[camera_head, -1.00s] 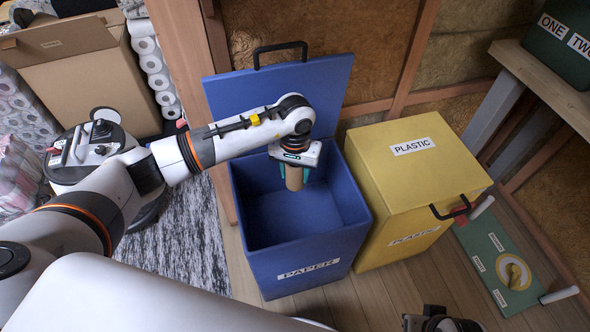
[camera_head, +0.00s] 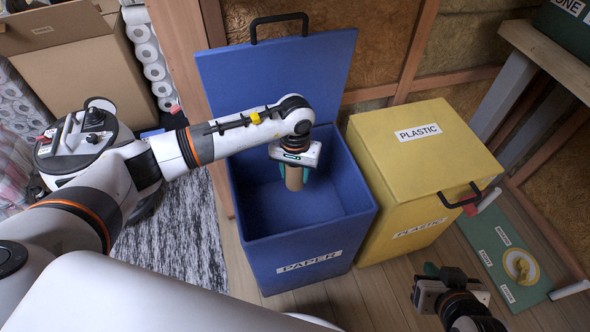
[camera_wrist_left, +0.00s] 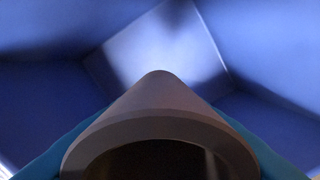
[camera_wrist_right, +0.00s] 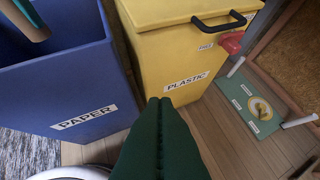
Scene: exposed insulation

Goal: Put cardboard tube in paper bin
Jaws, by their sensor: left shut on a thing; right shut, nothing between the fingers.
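The blue bin labelled PAPER (camera_head: 309,268) stands in the middle of the head view with its lid (camera_head: 285,80) raised behind it. My left gripper (camera_head: 293,180) is over the bin's opening, shut on the brown cardboard tube (camera_head: 294,179), which points down into the bin. In the left wrist view the tube (camera_wrist_left: 160,112) fills the lower middle, with the blue inside walls around it. My right gripper (camera_head: 430,270) is shut and empty, in front of the yellow bin; its green fingers also show in the right wrist view (camera_wrist_right: 160,105).
The closed yellow bin labelled PLASTIC (camera_head: 415,165) stands right beside the blue bin. A green board (camera_head: 505,260) lies on the floor at the right. A wooden bench (camera_head: 545,55) is at the back right. A cardboard box (camera_head: 65,60) and paper rolls stand at the left.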

